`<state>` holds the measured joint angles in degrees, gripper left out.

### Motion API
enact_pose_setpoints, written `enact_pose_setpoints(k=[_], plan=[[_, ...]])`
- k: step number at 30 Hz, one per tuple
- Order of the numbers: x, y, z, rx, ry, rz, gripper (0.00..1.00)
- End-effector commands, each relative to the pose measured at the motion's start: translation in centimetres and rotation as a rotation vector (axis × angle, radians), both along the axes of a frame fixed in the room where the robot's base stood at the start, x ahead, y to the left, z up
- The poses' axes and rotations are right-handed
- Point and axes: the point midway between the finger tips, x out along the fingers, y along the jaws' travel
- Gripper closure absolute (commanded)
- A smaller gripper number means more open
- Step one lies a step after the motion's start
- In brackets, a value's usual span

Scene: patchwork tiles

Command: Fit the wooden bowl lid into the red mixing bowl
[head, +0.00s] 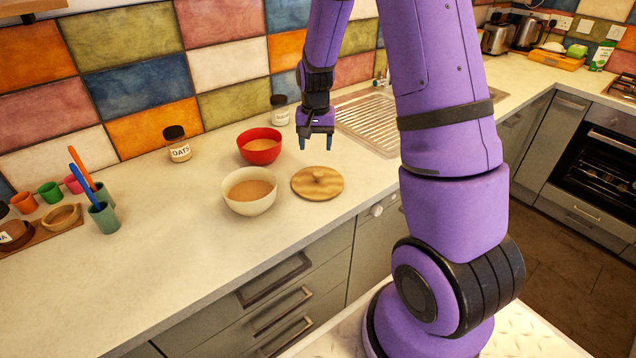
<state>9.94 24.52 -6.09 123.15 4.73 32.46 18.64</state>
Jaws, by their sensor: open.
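The red mixing bowl (261,152) stands upright behind and to the left of the lid, with tan contents inside. My gripper (316,144) points down above the counter, behind the lid and right of the red bowl. Its fingers are apart with nothing between them.
A cream bowl (249,205) with tan contents stands in front of the red bowl, close to the lid. An oats jar (178,151) and another jar (279,117) stand near the tiled wall. A cup with utensils (104,219) is at left. The front counter is clear.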

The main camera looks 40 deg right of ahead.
Motion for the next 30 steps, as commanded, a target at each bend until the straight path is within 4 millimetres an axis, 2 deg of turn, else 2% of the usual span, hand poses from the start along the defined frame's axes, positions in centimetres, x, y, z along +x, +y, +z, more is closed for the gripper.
enact_pose_setpoints(k=[9,17,24,30], plan=[[-0.1,-0.1,-4.5,0.0,0.005,-0.002,0.39],[-0.2,-0.1,-6.2,0.0,0.004,-0.001,0.39],[-0.8,-0.3,-9.5,0.002,0.005,-0.001,0.39],[-0.7,-0.3,-10.6,0.0,0.002,-0.001,0.39]])
